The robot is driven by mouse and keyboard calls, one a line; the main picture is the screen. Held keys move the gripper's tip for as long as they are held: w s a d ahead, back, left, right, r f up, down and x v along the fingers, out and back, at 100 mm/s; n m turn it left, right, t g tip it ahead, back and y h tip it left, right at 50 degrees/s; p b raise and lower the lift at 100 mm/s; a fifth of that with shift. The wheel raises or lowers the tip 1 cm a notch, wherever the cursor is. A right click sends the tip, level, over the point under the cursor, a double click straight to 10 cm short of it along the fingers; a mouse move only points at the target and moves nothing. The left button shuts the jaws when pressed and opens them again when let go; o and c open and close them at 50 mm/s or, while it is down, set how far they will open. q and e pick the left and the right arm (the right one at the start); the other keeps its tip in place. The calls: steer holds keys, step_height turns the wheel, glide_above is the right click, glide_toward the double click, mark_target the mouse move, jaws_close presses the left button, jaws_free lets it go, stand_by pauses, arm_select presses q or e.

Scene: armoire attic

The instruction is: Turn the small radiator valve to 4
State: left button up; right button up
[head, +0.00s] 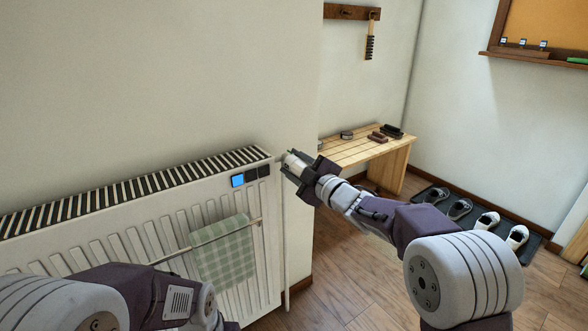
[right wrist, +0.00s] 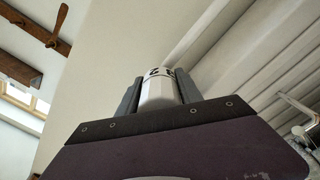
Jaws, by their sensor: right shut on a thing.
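The small radiator valve (head: 296,161) is a white cylinder at the right end of the white radiator (head: 150,232), mostly hidden by my gripper in the head view. My right gripper (head: 294,164) is shut on it. In the right wrist view the valve (right wrist: 158,92) stands between the two dark fingers (right wrist: 158,95), with dark marks near its far end. I cannot read which number it is set to. My left arm (head: 165,300) shows at the lower left, in front of the radiator; its gripper fingers are not visible.
A green checked towel (head: 222,250) hangs on a rail on the radiator front. A slatted wooden bench (head: 355,150) stands behind the right gripper. Shoes on a dark mat (head: 470,213) lie at right.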

steer(key=n+b, duration=0.1)
steer(key=n, duration=0.1)
steer(key=n+b, duration=0.1)
steer(key=n, duration=0.1)
steer(key=shift+f+n, duration=0.2)
steer(key=shift+n, duration=0.1)
steer(key=shift+n+b, duration=1.05)
steer(key=shift+n, duration=0.85)
steer(key=shift+r, duration=0.1)
steer(key=o, duration=1.4)
steer(key=shift+c, duration=0.2)
steer(key=shift+r, duration=0.1)
